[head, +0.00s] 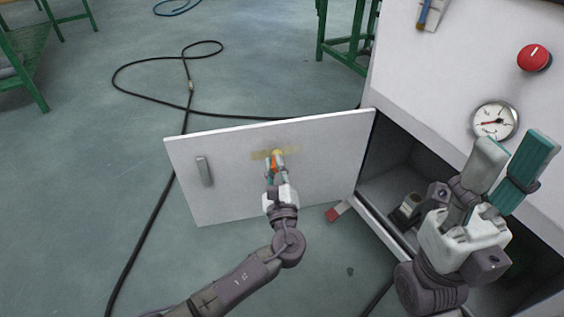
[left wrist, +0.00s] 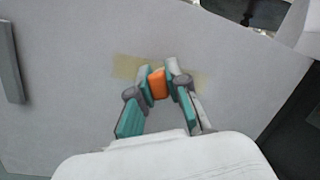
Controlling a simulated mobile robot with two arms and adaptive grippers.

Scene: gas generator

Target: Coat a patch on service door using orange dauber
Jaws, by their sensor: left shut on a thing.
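The white service door (head: 235,180) stands open to the left of the cabinet, with a grey handle (head: 205,170) near its left edge. A yellowish patch (head: 292,150) is smeared across its upper middle; it also shows in the left wrist view (left wrist: 126,66). My left gripper (head: 275,163) is shut on the orange dauber (left wrist: 157,84) at the patch. The dauber's tip is against or very close to the door; contact is hard to tell. My right gripper (head: 512,168) is raised at the right before the cabinet, its fingers apart and empty.
The white cabinet (head: 440,60) carries a gauge (head: 494,120) and a red knob (head: 534,57). Its dark lower opening is at the right. A black hose (head: 150,100) lies on the floor behind the door. A small red and white object (head: 338,212) lies below the door's right side.

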